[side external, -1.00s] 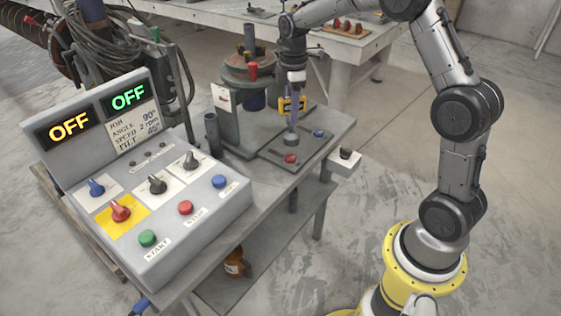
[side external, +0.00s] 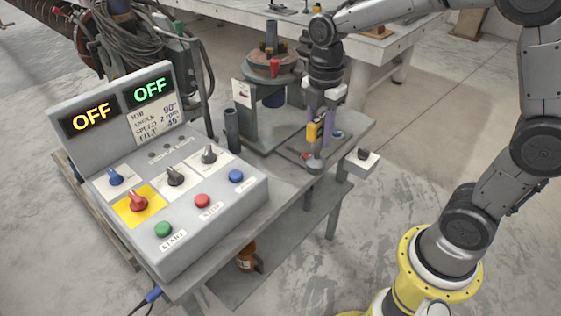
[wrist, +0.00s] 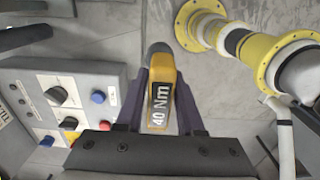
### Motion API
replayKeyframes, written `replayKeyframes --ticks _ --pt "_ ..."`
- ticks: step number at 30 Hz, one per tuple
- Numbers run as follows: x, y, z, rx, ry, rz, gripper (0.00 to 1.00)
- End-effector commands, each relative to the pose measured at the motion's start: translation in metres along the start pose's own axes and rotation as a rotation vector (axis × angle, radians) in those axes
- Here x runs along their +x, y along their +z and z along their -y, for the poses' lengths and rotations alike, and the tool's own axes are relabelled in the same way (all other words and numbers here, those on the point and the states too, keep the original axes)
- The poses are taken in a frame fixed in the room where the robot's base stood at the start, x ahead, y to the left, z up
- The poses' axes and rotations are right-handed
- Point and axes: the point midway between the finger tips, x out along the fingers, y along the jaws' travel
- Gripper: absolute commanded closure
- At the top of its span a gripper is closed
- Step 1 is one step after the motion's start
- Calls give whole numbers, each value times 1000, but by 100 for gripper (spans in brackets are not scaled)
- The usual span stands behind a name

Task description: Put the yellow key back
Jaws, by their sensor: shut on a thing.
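The yellow key (side external: 315,131) is a tool with a yellow body and a dark grey round end (side external: 316,162) pointing down. In the wrist view the key (wrist: 160,92) reads "40 Nm", with its grey end (wrist: 160,48) beyond the fingers. My gripper (side external: 319,122) is shut on it, with the purple fingers (wrist: 160,105) on both sides of the yellow body. The key hangs roughly upright over the front part of the small grey table (side external: 270,190). I cannot tell whether its lower end touches the table.
The control box (side external: 185,205) with knobs and buttons stands at left, both displays reading OFF. A round positioner (side external: 272,66) stands behind the key. A dark upright tube (side external: 232,130) is left of it. A small white bracket (side external: 358,166) sticks out from the table's right edge.

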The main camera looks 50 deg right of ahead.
Motion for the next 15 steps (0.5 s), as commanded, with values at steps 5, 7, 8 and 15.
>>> replayKeyframes --ticks 5,7,8,15 --pt "18 1 -41 2 0 0 100" --pt "24 2 -56 2 2 0 100" --pt "27 2 -62 2 1 0 100" --pt "64 2 -95 3 1 0 100"
